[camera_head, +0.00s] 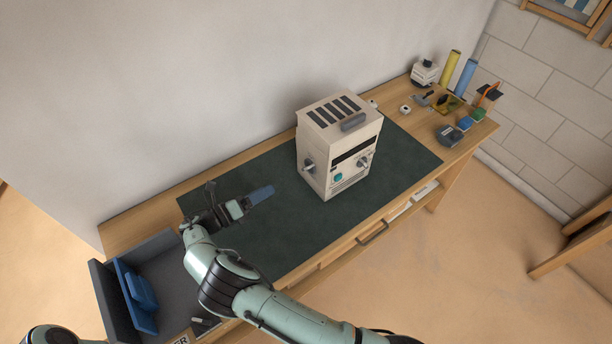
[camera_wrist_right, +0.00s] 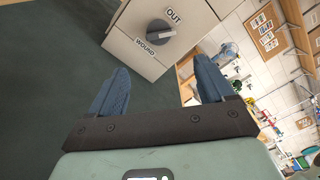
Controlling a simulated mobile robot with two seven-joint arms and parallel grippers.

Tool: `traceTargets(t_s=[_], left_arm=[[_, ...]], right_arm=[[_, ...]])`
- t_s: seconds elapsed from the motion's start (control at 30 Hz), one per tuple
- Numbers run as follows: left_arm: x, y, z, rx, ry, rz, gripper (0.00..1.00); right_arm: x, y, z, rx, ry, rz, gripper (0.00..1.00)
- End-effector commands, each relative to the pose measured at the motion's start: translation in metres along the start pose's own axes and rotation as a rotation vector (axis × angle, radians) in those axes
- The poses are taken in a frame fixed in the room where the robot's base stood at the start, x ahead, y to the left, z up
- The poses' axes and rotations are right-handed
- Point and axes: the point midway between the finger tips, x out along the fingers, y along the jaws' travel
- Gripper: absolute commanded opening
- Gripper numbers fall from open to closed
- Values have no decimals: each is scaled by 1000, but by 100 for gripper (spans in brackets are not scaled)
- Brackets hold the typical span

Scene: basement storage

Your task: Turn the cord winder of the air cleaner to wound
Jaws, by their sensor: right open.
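The air cleaner (camera_head: 325,130) is a cream box with dark top slots and a grey handle, standing upright on a dark green mat. Its cord winder (camera_head: 309,167) is a grey knob on its left side. In the right wrist view the cord winder (camera_wrist_right: 160,32) sits between the labels OUT and WOUND; I cannot tell which end of its bar is the pointer. My right gripper (camera_head: 258,194) is open and empty, left of the air cleaner and apart from the knob. Its blue fingers also show in the right wrist view (camera_wrist_right: 160,88). My left gripper is out of view.
The green mat (camera_head: 240,235) is clear around the gripper. A grey bin (camera_head: 105,295) with blue things inside is at the lower left. Small items, a yellow tube (camera_head: 450,68) and a blue tube (camera_head: 465,77) stand at the table's far right. A wall runs behind.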

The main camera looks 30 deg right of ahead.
Motion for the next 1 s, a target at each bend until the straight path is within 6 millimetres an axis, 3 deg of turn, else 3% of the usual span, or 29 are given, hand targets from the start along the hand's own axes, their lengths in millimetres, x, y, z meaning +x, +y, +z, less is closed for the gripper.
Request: traceTargets(t_s=[0.17,0.7,1.0], left_arm=[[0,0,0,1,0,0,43],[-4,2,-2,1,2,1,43],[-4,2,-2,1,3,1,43]], right_arm=[[14,1,0,-18,-1,-1,81],[117,0,0,-15,0,-1,81],[134,1,0,-14,-1,1,81]])
